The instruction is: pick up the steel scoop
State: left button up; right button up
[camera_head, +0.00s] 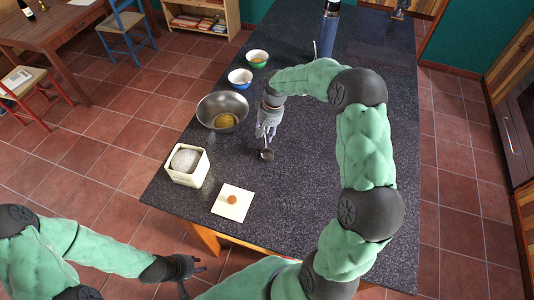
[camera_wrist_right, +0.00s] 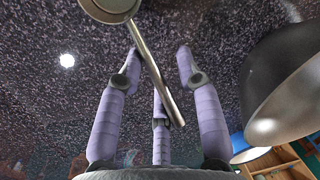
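The steel scoop (camera_head: 267,154) lies on the dark speckled counter, its round bowl showing just below my right gripper (camera_head: 267,128) in the head view. In the right wrist view the scoop (camera_wrist_right: 152,68) has its bowl at the top, and its handle runs down between the spread fingers. My right gripper (camera_wrist_right: 158,55) is open around the handle, with gaps between the fingers and the handle. Whether any finger touches it, I cannot tell. My left gripper (camera_head: 188,272) hangs off the counter's near left side, empty, with fingers apart.
A steel bowl (camera_head: 207,105) with yellow contents stands left of my right gripper. A square white canister (camera_head: 176,177) with pale contents and its lid (camera_head: 240,203) with a knob are nearer. Two small bowls and a blue bottle (camera_head: 328,30) stand farther back. The counter's front middle is clear.

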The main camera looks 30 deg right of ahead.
grip_shut()
jog(key=shift+r, duration=0.15)
jog(key=shift+r, duration=0.45)
notch_tip(320, 180, up, 2)
jog(key=shift+r, duration=0.1)
jog(key=s+a+r+p, duration=0.1)
jog(key=s+a+r, duration=0.1)
jog(key=a+r, duration=0.7)
jog(key=a, duration=0.5)
jog(key=shift+r+p, duration=0.4)
